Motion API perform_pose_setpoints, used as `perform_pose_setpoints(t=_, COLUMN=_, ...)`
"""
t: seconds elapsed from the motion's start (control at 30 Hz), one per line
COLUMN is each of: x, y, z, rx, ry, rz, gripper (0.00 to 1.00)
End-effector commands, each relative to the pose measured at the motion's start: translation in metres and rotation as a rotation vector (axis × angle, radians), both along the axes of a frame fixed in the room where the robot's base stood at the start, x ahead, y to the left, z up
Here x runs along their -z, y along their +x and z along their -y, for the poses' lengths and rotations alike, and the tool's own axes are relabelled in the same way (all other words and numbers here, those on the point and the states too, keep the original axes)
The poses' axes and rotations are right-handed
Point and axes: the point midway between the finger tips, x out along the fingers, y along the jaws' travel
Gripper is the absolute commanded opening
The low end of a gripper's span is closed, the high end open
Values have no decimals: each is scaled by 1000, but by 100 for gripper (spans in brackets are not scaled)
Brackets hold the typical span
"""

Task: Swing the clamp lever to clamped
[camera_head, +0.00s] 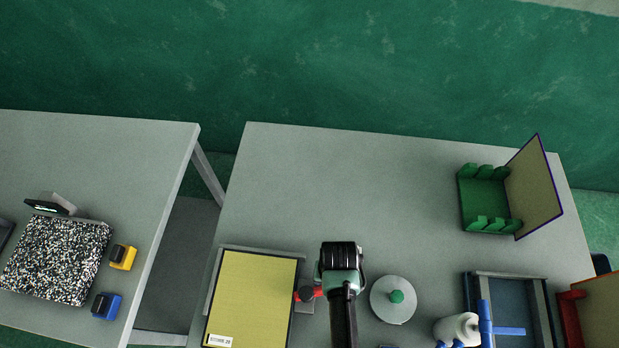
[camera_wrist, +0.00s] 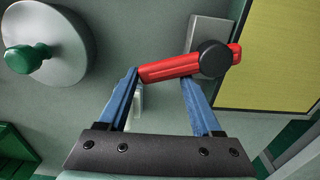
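The clamp lever (camera_wrist: 170,68) is a red bar with a round black hub on a grey block (camera_wrist: 210,32), beside the yellow panel (camera_wrist: 285,50). In the head view, the red lever (camera_head: 306,294) shows just left of my arm, and its right end is hidden. In the wrist view, my gripper (camera_wrist: 160,78) has its two blue fingers apart. The lever's free end lies across the fingertips, with the hub near the right finger. I cannot tell whether the fingers touch it. The fingertips are hidden in the head view.
A grey disc with a green knob (camera_head: 394,298) stands close right of my arm. Further right are a white bottle (camera_head: 458,328), a blue-grey tray (camera_head: 475,290) and a green rack (camera_head: 485,200). The table's back middle is clear. A second table (camera_head: 150,150) stands left across a gap.

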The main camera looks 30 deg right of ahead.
Motion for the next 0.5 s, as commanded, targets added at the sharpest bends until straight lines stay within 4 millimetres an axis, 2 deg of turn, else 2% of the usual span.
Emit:
perform_pose_setpoints(t=0.03, x=5, y=-8, z=-9, rx=-7, ry=21, rz=-22, gripper=59)
perform_pose_setpoints(t=0.27, x=5, y=-7, z=-10, rx=-7, ry=23, rz=-21, gripper=59)
perform_pose_setpoints(t=0.5, x=-12, y=-7, z=-10, rx=-8, ry=22, rz=-20, gripper=59)
